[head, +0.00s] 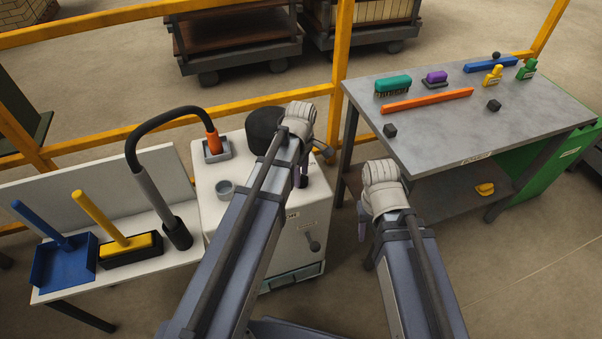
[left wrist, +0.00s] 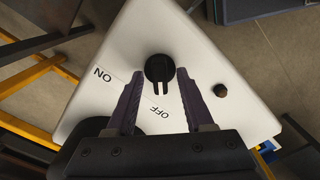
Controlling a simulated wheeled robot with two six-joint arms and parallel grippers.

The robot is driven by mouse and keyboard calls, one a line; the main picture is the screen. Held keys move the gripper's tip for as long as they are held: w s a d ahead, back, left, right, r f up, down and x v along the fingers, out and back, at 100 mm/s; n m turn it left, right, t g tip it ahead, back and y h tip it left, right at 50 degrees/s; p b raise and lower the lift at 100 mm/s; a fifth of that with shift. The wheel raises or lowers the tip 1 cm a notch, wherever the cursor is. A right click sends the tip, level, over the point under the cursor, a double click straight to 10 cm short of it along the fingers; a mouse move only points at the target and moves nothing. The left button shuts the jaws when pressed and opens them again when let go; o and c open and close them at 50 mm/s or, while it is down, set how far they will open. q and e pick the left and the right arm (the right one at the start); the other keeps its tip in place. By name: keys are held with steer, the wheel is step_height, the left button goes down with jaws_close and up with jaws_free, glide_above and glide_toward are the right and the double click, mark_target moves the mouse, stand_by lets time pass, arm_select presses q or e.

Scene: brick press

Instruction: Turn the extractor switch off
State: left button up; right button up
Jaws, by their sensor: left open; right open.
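The extractor's white cabinet (head: 215,190) stands left of centre in the head view. In the left wrist view its white face (left wrist: 205,60) carries a black round switch (left wrist: 158,67) with a two-pronged pointer. The pointer points down toward the OFF label (left wrist: 160,112); the ON label (left wrist: 103,74) is to the left. My left gripper (left wrist: 160,78) is open, with a finger on either side of the switch and a gap to each. In the head view my left gripper (head: 303,180) hides part of the cabinet. My right gripper (head: 364,245) is open and empty, right of the cabinet.
A dark hose (head: 150,130) arches at left. A grey table (head: 440,130) with brushes stands right. Yellow rails (head: 341,50) run behind.

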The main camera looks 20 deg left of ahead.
arm_select(q)
steer(key=shift+r, duration=0.15)
step_height(320, 180, up, 8)
steer(key=p, duration=0.8)
steer(key=shift+f, duration=0.2)
steer(key=s+d+m, duration=0.5)
steer(key=s+m, duration=0.2)
steer(key=m, duration=0.3)
steer(key=s+d+r+m+y+p, duration=0.1)
steer(key=s+d+m, duration=0.4)
steer(key=s+m, duration=0.2)
steer(key=m, duration=0.2)
steer(key=shift+s+d+r+m, duration=0.2)
steer(key=shift+d+r+m, duration=0.1)
steer(key=shift+m, duration=0.1)
